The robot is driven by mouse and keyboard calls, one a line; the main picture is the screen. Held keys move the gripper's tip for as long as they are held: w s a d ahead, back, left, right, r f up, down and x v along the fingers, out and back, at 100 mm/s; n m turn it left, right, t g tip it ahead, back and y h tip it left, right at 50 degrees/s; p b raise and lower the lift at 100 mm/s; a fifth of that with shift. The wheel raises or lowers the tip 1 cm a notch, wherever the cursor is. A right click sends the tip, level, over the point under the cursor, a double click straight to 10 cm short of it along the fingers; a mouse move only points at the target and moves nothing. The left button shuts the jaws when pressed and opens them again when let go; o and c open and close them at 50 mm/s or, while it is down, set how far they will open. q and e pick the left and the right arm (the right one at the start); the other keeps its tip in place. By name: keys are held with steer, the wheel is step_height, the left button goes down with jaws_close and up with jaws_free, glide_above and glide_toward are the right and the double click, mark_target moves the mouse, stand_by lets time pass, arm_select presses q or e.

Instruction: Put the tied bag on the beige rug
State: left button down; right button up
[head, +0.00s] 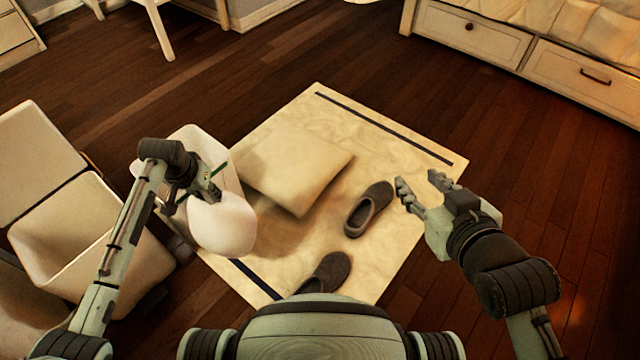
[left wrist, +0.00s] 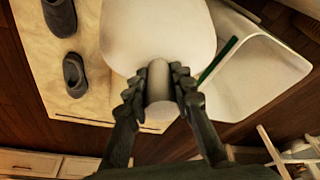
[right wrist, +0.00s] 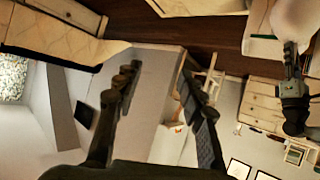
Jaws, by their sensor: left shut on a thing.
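The tied bag (head: 222,225) is white and rounded. My left gripper (head: 199,191) is shut on its neck, and the bag hangs below it. In the left wrist view the bag (left wrist: 160,35) fills the top middle, with its neck between the fingers (left wrist: 158,85). The beige rug (head: 400,170) lies on the wooden floor with dark stripes near its ends. The bag appears over the rug's left edge; its height above it is hard to tell. My right gripper (head: 418,183) is open and empty above the rug's right side.
A cushion (head: 295,165) and two dark slippers (head: 369,208) (head: 325,273) lie on the rug. A white bin (head: 190,140) stands behind the bag, and an open cream bin (head: 75,235) stands at left. Bare floor lies right of the rug, before the drawer bed (head: 470,40).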

mark_target(237, 205)
arm_select(q)
steer(key=shift+s+a+f, duration=0.3)
steer(key=shift+s+f, duration=0.05)
steer(key=shift+f, duration=0.25)
steer(key=shift+d+f, duration=0.1)
steer(key=shift+f, duration=0.05)
steer(key=d+f, duration=0.1)
steer(key=w+d+f+b, duration=0.1)
steer(key=d, duration=0.1)
steer(key=w+d+f, duration=0.1)
steer(key=d, duration=0.1)
steer(key=shift+d+f+b, duration=0.15)
steer(key=shift+f+b, duration=0.05)
steer(key=shift+b, duration=0.1)
steer(key=w+d+f+b, duration=0.1)
steer(key=d+f+b, duration=0.2)
steer(key=d+f, duration=0.2)
steer(key=shift+d+x, duration=0.3)
steer(key=shift+x, duration=0.9)
arm_select(e)
steer(key=a+r+t+y, duration=0.2)
steer(key=r+t, duration=0.3)
steer(key=r, duration=0.4)
steer(key=a+r+t+y, duration=0.3)
steer(key=a+r+t, duration=0.2)
steer(key=r, duration=0.5)
steer(key=shift+s+a+y, duration=0.3)
steer(key=shift+s, duration=0.05)
steer(key=shift+f, duration=0.1)
